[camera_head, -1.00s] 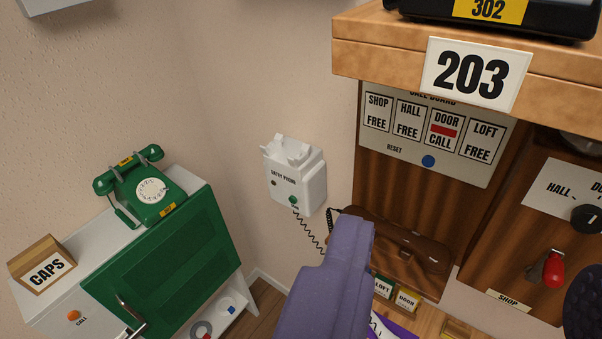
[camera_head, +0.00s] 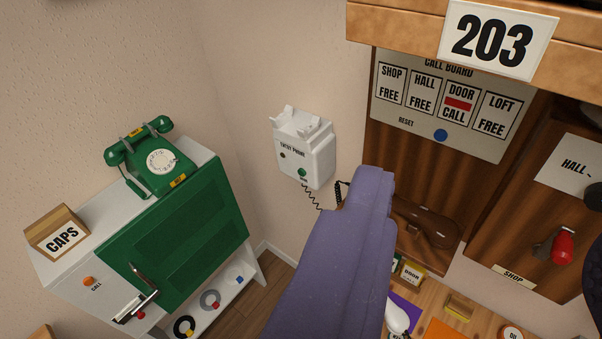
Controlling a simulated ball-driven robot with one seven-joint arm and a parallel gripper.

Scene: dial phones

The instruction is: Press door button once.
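The white entry phone (camera_head: 307,152) hangs on the wall near the picture's middle. A green button (camera_head: 302,172) is low on its front, above a tiny label that seems to read DOOR; a dark round spot is at its left. Its cradle is empty, and a coiled black cord runs down behind my finger. The call board (camera_head: 440,105) shows a red bar and CALL under DOOR, FREE under SHOP, HALL and LOFT. My gripper (camera_head: 485,200) has one purple finger in front, right of and below the entry phone, and a dark finger at the right edge. It looks open and empty.
A green dial phone (camera_head: 152,158) and a CAPS box (camera_head: 60,235) stand on a white and green cabinet (camera_head: 175,240) at left. A red-knobbed lever (camera_head: 560,245) is at right. Small items cover the desk below.

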